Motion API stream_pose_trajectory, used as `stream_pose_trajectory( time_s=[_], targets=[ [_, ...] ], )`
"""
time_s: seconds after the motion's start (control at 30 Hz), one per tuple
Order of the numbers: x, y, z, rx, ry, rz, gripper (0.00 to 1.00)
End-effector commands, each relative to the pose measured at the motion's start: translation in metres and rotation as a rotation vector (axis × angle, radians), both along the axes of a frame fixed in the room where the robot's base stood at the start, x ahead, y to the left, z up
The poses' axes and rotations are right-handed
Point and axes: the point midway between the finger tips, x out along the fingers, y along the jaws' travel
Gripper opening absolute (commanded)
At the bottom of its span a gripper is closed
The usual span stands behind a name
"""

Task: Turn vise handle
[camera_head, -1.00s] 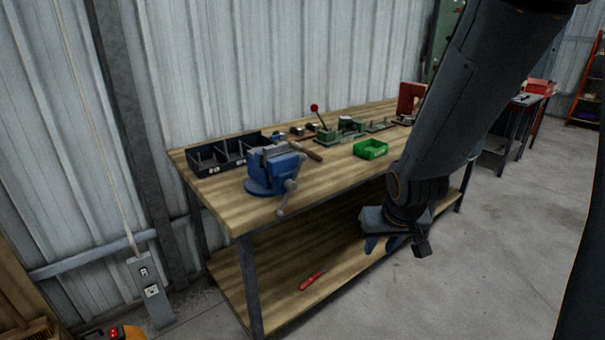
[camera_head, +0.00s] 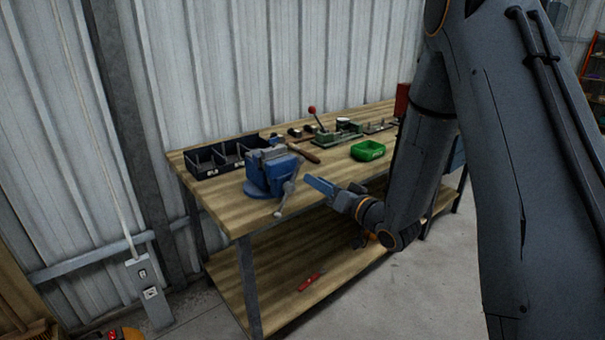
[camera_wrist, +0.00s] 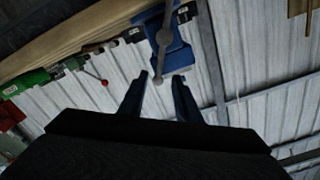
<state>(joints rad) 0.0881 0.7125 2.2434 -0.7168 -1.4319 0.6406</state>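The blue vise (camera_head: 268,176) is mounted at the near left end of the wooden workbench. Its grey handle (camera_head: 285,197) hangs aslant from the screw end, past the bench's front edge. My gripper (camera_head: 314,183) is just right of the handle, apart from it, with its blue fingers pointing left toward it. The handle (camera_wrist: 163,42) appears there just beyond the fingertips, roughly in line with the gap, in front of the blue vise (camera_wrist: 180,53).
The workbench (camera_head: 235,209) also holds a dark divided bin (camera_head: 208,160), a green bin (camera_head: 367,151) and a red-knobbed lever tool (camera_head: 316,120). A red-handled tool (camera_head: 310,282) lies on the lower shelf. The floor in front of the bench is clear.

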Motion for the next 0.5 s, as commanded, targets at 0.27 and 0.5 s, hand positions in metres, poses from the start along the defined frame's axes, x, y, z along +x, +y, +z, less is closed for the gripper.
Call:
stream_pose_trajectory(
  time_s=[0.27, 0.5],
  targets=[
    [0.033, 0.024, 0.001, -0.001, 0.0, 0.001, 0.3],
    [0.055, 0.039, 0.001, -0.003, -0.001, -0.001, 0.3]
  ],
)
